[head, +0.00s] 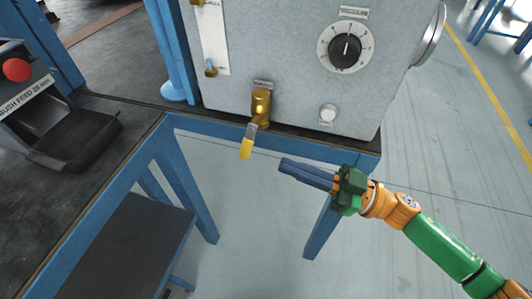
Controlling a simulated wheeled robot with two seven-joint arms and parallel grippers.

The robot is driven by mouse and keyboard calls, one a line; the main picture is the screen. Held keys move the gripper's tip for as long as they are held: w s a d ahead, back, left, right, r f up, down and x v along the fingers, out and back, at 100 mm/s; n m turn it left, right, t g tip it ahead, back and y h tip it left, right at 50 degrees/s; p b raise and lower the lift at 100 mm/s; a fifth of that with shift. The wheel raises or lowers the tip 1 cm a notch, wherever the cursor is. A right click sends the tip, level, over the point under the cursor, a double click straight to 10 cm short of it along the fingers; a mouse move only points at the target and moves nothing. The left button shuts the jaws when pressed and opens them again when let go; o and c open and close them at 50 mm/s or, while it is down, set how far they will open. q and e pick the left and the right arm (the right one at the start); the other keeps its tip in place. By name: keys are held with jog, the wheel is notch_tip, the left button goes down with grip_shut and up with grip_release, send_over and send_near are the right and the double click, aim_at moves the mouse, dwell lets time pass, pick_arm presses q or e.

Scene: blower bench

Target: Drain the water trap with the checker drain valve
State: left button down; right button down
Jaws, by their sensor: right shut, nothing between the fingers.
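The drain valve (261,107) is a brass fitting low on the front of the grey checker box (285,60). Its lever with a yellow grip (246,148) hangs down, tilted a little to the left. My right gripper (283,165) is shut and empty. Its fingers point left, and their tips are apart from the lever, to its right and slightly lower in the picture. My left gripper is not in view. No separate water trap can be told apart, and the small label above the valve is too small to read.
A black dial (345,51) and a small white knob (328,113) are on the box front. A gauge strip (212,38) is at its left. A black tray (65,135) with a red button (16,70) stands left. A blue table frame (200,190) runs below; open floor lies right.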

aim_at(246, 149)
jog(key=x, duration=0.5)
jog(key=shift+a, duration=0.1)
